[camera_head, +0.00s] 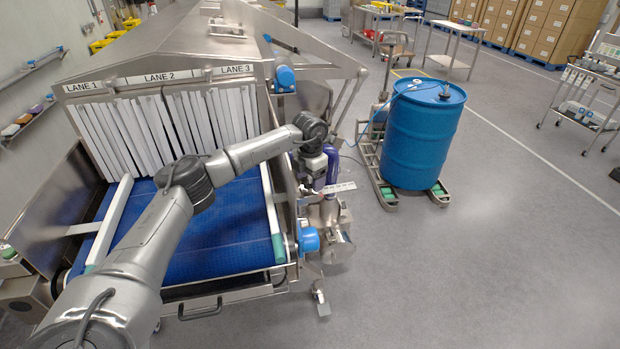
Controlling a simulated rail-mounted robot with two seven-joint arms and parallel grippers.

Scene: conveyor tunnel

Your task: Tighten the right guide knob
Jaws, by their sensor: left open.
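The right guide rail (268,205) is a pale strip with a green end along the right side of the blue belt (225,225). My left arm reaches across the belt, and my left gripper (309,189) is open just outside the frame's right side. I cannot clearly make out the right guide knob; the gripper and wrist may hide it. A rounded blue cap (309,241) sits lower on the right side, below the gripper and apart from it. A purple curved part (331,165) is right beside the gripper. My right gripper is out of view.
White strip curtains (170,130) hang at the tunnel mouth under the lane labels. A left guide rail (108,220) lies along the belt. A blue drum (423,135) stands on a low pallet truck to the right. The floor at front right is clear.

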